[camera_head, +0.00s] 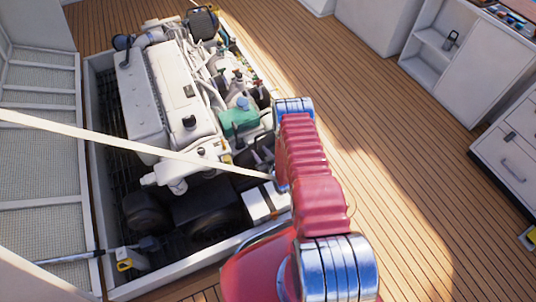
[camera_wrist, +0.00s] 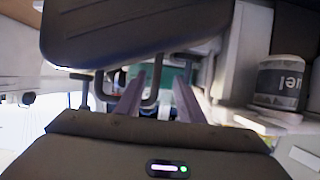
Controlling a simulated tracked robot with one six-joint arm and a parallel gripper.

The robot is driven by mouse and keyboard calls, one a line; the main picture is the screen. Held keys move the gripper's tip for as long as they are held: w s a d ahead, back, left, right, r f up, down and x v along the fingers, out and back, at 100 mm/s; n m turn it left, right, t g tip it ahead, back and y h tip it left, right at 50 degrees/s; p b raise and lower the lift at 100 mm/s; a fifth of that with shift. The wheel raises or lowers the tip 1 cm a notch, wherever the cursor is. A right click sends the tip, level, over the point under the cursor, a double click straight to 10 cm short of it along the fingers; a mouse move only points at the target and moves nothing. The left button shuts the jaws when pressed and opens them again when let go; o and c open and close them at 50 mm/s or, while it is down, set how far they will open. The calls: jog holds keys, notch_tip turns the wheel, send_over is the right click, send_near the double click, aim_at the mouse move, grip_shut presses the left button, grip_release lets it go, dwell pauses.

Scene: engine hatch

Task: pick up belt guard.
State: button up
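I cannot surely tell which part is the belt guard. Dark rounded parts (camera_head: 205,212) sit at the near end of the white engine (camera_head: 145,95) in the head view. In the wrist view a large dark, smooth panel (camera_wrist: 135,28) fills the top, with bent grey rods below it; I cannot tell if these belong to the guard. My gripper (camera_wrist: 160,88) has two purplish fingers standing apart, with a bent rod showing between them. I see no clear grip on anything. In the head view my red arm hides the gripper.
The engine stands in a white-framed hatch (camera_head: 95,190) in a plank floor (camera_head: 400,200). A long pale bar (camera_head: 130,148) crosses above the engine. A labelled canister (camera_wrist: 280,82) stands at the right of the wrist view. White cabinets (camera_head: 508,150) line the right; the floor between is clear.

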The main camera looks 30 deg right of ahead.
aim_at(256, 146)
jog(key=shift+d+x, duration=0.15)
jog(key=shift+x, duration=1)
jog(key=shift+d+x, duration=0.1)
jog(key=shift+x, duration=1)
jog(key=shift+c, duration=0.7)
grip_shut()
jog(key=shift+r, duration=0.1)
